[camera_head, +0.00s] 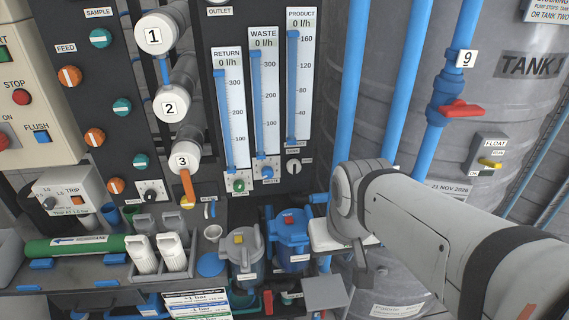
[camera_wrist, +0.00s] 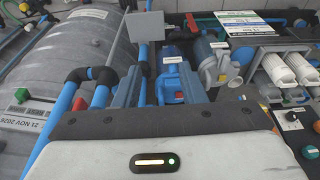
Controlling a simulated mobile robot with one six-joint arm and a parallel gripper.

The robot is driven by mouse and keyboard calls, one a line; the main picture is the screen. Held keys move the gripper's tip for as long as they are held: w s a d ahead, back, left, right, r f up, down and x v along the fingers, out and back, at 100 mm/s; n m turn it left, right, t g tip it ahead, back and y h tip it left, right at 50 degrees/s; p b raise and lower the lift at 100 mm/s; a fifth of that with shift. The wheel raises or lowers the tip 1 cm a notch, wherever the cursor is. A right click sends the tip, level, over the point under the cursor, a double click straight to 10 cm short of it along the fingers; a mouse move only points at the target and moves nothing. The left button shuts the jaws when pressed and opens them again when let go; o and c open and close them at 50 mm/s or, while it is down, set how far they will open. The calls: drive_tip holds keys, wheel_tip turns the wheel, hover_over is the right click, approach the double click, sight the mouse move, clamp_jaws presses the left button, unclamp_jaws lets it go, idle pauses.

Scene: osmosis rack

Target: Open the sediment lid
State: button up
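Two filter housings stand side by side on the low bench. One is a grey housing with a grey lid (camera_head: 241,240) and a yellow button; it also shows in the wrist view (camera_wrist: 211,62). The other is a blue housing with a blue lid (camera_head: 289,224) and a red button, also in the wrist view (camera_wrist: 173,83). Both lids are on. Their labels are too small to read, so I cannot tell which is the sediment one. My gripper (camera_head: 360,272) is right of the blue housing, apart from both lids.
A grey tank (camera_head: 465,95) with blue pipes stands at the right. A panel with flow meters (camera_head: 264,90) rises behind the housings. A tray of white cartridges (camera_head: 174,252) and a green membrane tube (camera_head: 75,247) lie left. A grey plate (camera_head: 325,292) sits in front.

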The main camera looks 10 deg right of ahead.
drive_tip(key=g+h+p, duration=0.2)
drive_tip(key=g+p, duration=0.1)
drive_tip(key=p, duration=0.4)
hover_over(308, 210)
drive_tip(key=a, duration=0.2)
wheel_tip(308, 210, down, 5)
drive_tip(key=f, duration=0.2)
drive_tip(key=d+f, duration=0.1)
drive_tip(key=f, duration=0.4)
drive_tip(key=shift+s+d+f, duration=0.1)
drive_tip(key=shift+d+f, duration=0.1)
drive_tip(key=shift+d, duration=0.2)
drive_tip(key=shift+c, duration=0.6)
clamp_jaws()
drive_tip(key=shift+a, duration=0.1)
